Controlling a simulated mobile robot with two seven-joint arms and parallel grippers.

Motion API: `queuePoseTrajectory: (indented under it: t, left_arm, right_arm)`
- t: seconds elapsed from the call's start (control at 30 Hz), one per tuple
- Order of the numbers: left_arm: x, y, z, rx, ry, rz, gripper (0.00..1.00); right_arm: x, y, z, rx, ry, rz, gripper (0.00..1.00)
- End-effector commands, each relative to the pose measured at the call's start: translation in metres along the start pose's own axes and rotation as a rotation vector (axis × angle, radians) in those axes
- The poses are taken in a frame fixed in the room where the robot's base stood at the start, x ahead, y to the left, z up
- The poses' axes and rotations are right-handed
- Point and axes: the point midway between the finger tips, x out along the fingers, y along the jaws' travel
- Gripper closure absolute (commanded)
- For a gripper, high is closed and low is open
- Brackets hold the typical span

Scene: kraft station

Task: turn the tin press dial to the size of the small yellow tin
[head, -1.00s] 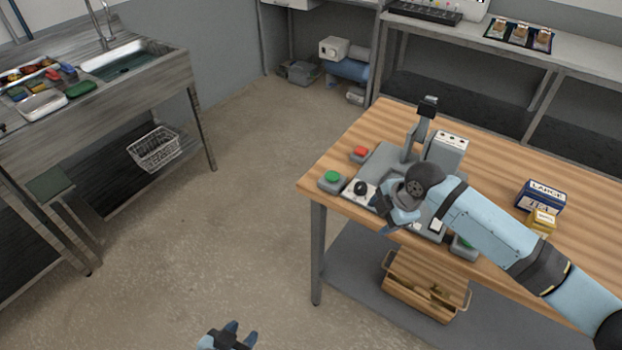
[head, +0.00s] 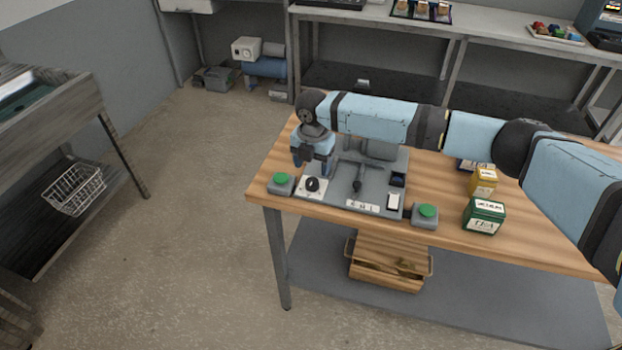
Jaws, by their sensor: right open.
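The tin press (head: 375,190) is a grey machine on the wooden table. Its dial (head: 312,185) is a black knob on a white plate at the press's front left; its setting is too small to read. My right gripper (head: 313,172) is open, pointing down just behind and above the dial; whether it touches the knob I cannot tell. The small yellow tin (head: 484,184) stands to the right of the press. My left gripper is out of view.
Green buttons (head: 281,181) (head: 426,212) flank the press. A green tea tin (head: 484,217) stands in front of the yellow tin, and a dark blue tin (head: 467,165) is mostly hidden behind it. A wooden crate (head: 388,272) sits below the table.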

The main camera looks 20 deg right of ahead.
Motion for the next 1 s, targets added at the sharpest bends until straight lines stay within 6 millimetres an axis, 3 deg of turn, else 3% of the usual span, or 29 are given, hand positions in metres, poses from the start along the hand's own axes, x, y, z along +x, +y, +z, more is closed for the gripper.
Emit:
queuePoseTrajectory:
  t: [0.1, 0.3, 0.73, 0.93, 1.0]
  left_arm:
    - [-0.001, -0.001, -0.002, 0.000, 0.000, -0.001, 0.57]
    - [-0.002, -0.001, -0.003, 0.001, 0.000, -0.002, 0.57]
    - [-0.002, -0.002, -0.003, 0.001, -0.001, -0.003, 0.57]
    - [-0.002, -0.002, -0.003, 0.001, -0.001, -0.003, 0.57]
    - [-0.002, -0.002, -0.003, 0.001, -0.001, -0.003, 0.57]
  right_arm:
    - [0.025, -0.001, 0.000, 0.002, 0.001, -0.002, 0.35]
    - [0.052, 0.000, 0.000, 0.000, 0.000, 0.000, 0.35]
    - [0.062, 0.000, 0.000, 0.001, 0.000, 0.000, 0.35]
    - [0.062, 0.000, 0.000, 0.001, 0.000, 0.000, 0.81]
    - [0.062, 0.000, 0.000, 0.001, 0.000, 0.000, 0.84]
